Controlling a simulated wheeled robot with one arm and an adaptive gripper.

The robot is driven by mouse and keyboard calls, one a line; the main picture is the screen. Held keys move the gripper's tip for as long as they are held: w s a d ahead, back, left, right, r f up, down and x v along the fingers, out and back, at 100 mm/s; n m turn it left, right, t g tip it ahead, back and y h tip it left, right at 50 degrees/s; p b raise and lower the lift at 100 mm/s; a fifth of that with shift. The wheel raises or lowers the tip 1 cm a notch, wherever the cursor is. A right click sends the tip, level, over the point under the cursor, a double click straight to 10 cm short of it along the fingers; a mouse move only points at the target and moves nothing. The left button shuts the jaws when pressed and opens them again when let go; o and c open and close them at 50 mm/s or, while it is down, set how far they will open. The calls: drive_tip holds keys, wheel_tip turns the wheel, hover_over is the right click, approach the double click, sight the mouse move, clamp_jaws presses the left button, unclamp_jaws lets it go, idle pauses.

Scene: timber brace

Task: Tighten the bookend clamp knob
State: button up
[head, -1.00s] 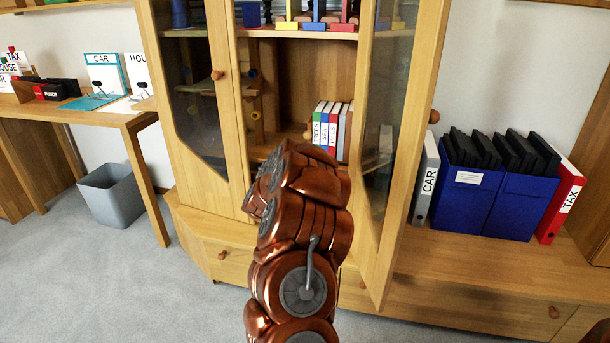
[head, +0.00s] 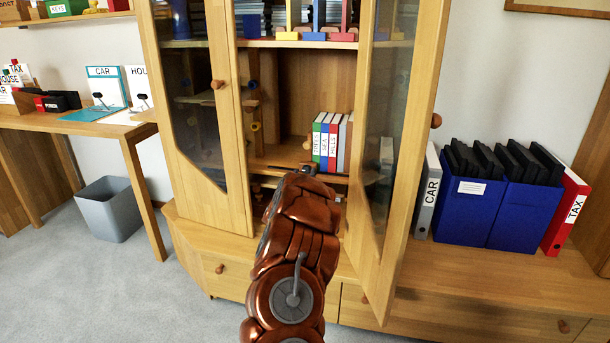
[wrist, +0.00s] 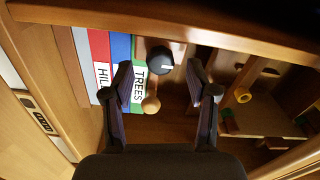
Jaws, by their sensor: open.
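A row of binders (head: 325,143) stands on the open cabinet's middle shelf; they also show rotated in the wrist view, with the green TREES binder (wrist: 137,88) nearest my fingers. Beside it in the wrist view are a dark round knob (wrist: 160,61) with a pale mark and a small round wooden knob (wrist: 151,104). I cannot tell for sure which belongs to the bookend clamp. My gripper (wrist: 165,86) is open, its fingers either side of the wooden knob in the picture, with no contact visible. In the head view my arm hides most of the gripper.
The open glass door (head: 390,150) stands close to the right of my arm. The left door (head: 200,110) is beside the opening. Shelf boards (wrist: 200,22) bound the space around my gripper. Blue magazine files (head: 490,205) stand on the right counter.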

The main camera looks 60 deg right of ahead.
drive_tip(key=shift+x, duration=0.9)
clamp_jaws()
drive_tip(key=shift+m, duration=0.4)
drive_tip(key=shift+m+b, duration=1.15)
drive_tip(key=shift+m, duration=1.45)
